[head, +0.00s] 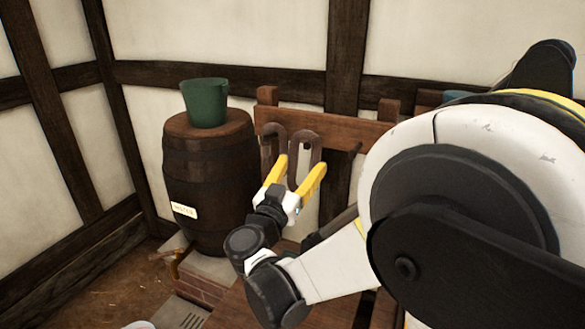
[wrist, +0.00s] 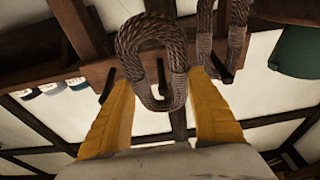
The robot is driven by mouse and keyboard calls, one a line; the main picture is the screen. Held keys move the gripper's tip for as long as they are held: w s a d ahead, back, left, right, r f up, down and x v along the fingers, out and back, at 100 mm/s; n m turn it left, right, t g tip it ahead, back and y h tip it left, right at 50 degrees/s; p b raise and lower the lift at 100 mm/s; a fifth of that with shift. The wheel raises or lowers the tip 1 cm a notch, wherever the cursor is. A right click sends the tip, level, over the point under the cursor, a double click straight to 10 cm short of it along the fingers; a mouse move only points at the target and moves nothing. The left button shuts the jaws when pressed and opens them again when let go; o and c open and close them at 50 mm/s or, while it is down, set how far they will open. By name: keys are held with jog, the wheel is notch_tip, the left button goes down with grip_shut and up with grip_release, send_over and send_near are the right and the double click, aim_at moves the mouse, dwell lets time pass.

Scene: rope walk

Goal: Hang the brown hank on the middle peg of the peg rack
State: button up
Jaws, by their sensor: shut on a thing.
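A brown rope hank (head: 304,140) is held between the yellow fingers of my gripper (head: 301,165), in front of the peg rack (head: 345,131). In the wrist view the hank (wrist: 137,50) is a twisted loop between my fingertips (wrist: 162,78). A dark peg (wrist: 162,76) shows inside the loop's opening; I cannot tell whether it passes through the loop. A second brown hank (head: 274,135) hangs just left of it on the rack and shows at the right in the wrist view (wrist: 236,35). A bare peg (head: 356,148) is farther right on the rack.
A dark wooden barrel (head: 205,190) with a green bucket (head: 205,103) on top stands left of the rack. The bucket also shows in the wrist view (wrist: 298,52). Small pots (wrist: 52,88) are at the left of the wrist view. My arm hides the rack's right end.

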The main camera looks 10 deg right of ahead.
jog(key=shift+w+d+f+b, duration=0.2)
jog(key=shift+w+d, duration=0.35)
jog(key=shift+w, duration=0.2)
jog(key=shift+w+d+f+b, duration=0.15)
jog(key=shift+w+d+f, duration=0.1)
jog(key=shift+w+d, duration=0.35)
jog(key=shift+w+d+f+b, duration=0.2)
jog(key=shift+w+d, duration=0.25)
jog(key=shift+w, duration=0.4)
jog(key=o, duration=1.3)
